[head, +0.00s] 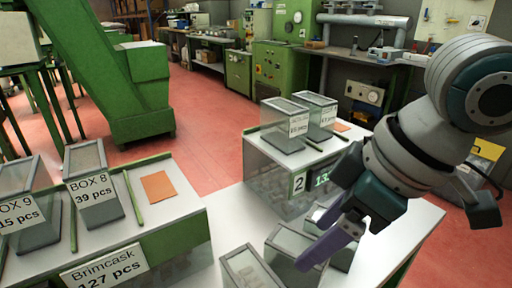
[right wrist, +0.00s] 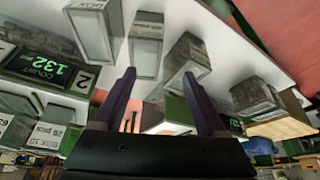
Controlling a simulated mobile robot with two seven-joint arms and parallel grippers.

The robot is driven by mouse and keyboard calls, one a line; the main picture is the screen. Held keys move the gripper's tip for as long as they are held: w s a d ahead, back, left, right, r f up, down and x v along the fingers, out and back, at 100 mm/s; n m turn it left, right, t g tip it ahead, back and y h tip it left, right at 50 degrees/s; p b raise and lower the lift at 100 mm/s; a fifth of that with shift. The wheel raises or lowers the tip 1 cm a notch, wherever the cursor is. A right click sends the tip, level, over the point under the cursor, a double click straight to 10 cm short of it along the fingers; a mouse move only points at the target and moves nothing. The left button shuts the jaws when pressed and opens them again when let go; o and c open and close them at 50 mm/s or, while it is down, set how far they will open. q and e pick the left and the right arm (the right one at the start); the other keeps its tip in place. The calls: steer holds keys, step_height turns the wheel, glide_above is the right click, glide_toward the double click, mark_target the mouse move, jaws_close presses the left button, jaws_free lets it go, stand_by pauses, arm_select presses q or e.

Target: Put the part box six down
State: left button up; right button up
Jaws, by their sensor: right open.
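Several clear part boxes with grey rims stand on the white table below my right gripper (head: 322,246): a left one (head: 250,268), a middle one (head: 291,246) and a right one partly behind the purple fingers. No number can be read on them, so I cannot tell which is box six. In the right wrist view three boxes show beyond the fingers: left (right wrist: 96,32), middle (right wrist: 146,45) and right (right wrist: 187,58). My right gripper is open, with nothing between its fingers. My left gripper is not in view.
A stand marked 2 (head: 298,184) with a green count display bears two labelled boxes (head: 287,122). At left, a white-topped stand labelled Brimcask (head: 165,222) bears BOX 8 (head: 91,185), BOX 9 (head: 25,205), green dividers and an orange card (head: 158,187).

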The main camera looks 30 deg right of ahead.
steer(key=s+a+f+m+h, duration=0.1)
steer(key=s+m, duration=0.1)
steer(key=s, duration=0.4)
steer(key=s+a+f+m+h, duration=0.1)
steer(key=s+f, duration=0.1)
steer(key=s, duration=0.4)
steer(key=shift+a+m, duration=0.35)
steer(key=shift+m, duration=0.05)
step_height(320, 180, up, 50)
steer(key=p, duration=5)
steer(key=shift+f, duration=0.1)
